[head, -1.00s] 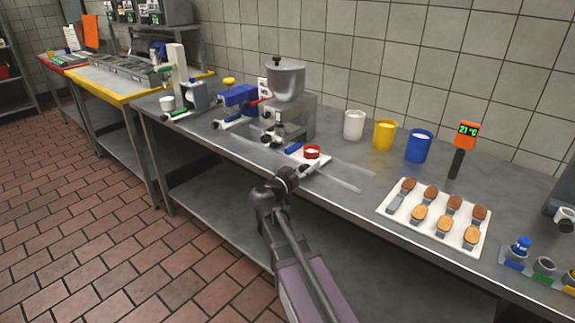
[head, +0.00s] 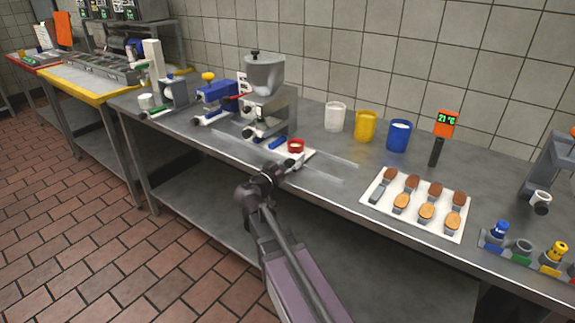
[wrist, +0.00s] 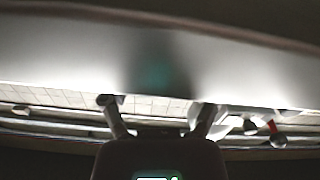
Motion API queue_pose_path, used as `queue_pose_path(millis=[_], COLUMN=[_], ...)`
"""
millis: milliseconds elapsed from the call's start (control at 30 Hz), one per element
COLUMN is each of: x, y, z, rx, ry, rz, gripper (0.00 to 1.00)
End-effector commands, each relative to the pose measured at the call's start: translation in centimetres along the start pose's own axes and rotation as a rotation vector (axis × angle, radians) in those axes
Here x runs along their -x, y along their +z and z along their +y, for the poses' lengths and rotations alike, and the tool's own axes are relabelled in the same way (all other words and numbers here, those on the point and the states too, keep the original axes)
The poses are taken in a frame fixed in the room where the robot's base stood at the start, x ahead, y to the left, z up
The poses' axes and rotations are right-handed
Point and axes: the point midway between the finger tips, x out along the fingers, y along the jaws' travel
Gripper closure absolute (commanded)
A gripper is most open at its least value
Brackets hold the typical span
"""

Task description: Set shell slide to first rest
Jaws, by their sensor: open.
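The shell slide appears to be the small white plate (head: 305,157) on clear rails in front of the grey depositor with a steel hopper (head: 265,75). A red ring with a pale filling (head: 296,146) sits on it, with a blue handle-like part (head: 277,143) to its left. My gripper (head: 290,164) is at the plate's front edge in the head view, small and partly hidden by my wrist; I cannot tell whether it touches. In the wrist view my gripper (wrist: 152,102) has its two fingers apart with nothing visible between them.
White (head: 335,116), yellow (head: 366,126) and blue (head: 398,136) cups stand behind the rails. A white tray (head: 374,206) of brown and tan shells lies to the right. An orange thermometer (head: 446,123) stands behind it. A blue-and-white device (head: 213,98) stands left of the depositor.

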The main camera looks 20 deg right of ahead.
Motion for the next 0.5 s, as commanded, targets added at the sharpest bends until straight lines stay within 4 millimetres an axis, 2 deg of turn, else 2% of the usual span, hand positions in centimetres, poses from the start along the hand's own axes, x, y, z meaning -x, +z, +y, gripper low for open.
queue_pose_path(millis=[267,500], x=[1.6,4.7], y=[0.0,0.0], z=[0.1,0.1], rx=[0.0,0.0], ry=[-0.001,-0.003], rz=[0.0,0.0], gripper=[0.21,0.21])
